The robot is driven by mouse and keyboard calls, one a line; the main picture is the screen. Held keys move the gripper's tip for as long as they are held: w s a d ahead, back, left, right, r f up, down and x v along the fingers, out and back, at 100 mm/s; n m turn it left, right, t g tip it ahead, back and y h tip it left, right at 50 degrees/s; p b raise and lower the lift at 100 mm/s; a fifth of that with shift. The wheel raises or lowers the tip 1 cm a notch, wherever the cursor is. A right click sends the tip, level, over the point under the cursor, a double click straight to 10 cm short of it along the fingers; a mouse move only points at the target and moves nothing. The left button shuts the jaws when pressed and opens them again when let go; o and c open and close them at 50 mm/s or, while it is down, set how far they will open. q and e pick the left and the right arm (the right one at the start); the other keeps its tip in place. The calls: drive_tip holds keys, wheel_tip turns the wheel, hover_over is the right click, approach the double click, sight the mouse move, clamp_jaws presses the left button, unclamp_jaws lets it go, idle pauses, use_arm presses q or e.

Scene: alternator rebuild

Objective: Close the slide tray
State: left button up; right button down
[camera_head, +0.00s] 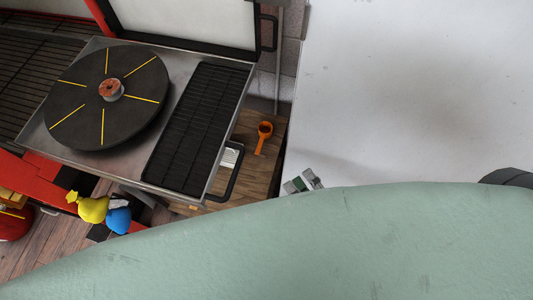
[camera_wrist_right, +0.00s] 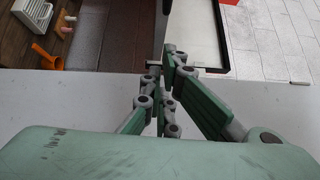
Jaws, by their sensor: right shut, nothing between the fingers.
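A grey metal tray (camera_head: 222,148) lies at the left in the head view, with a black turntable disc (camera_head: 75,105) and a black ribbed mat (camera_head: 195,130) on it. A black bar handle (camera_head: 232,180) is at its right side. I cannot tell for certain that this is the slide tray. A black-framed pale tray or panel (camera_wrist_right: 198,35) shows at the top of the right wrist view. My right gripper (camera_wrist_right: 166,62) is shut and empty, its tips overlapping that frame's near edge in the picture; contact is unclear. In the head view the gripper (camera_head: 303,182) is mostly hidden behind my green arm.
An orange cup-like tool (camera_head: 264,137) lies on the wooden surface (camera_head: 248,165) and also shows in the wrist view (camera_wrist_right: 46,58). A large white surface (camera_head: 400,90) fills the right. Yellow (camera_head: 92,208) and blue (camera_head: 118,219) objects sit at the lower left.

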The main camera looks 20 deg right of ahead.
drive_tip(key=w+a+p, duration=0.3)
drive_tip(key=w+a, duration=0.3)
drive_tip(key=w, duration=0.2)
drive_tip(key=shift+w+r, duration=0.2)
drive_tip(key=shift+w, duration=0.1)
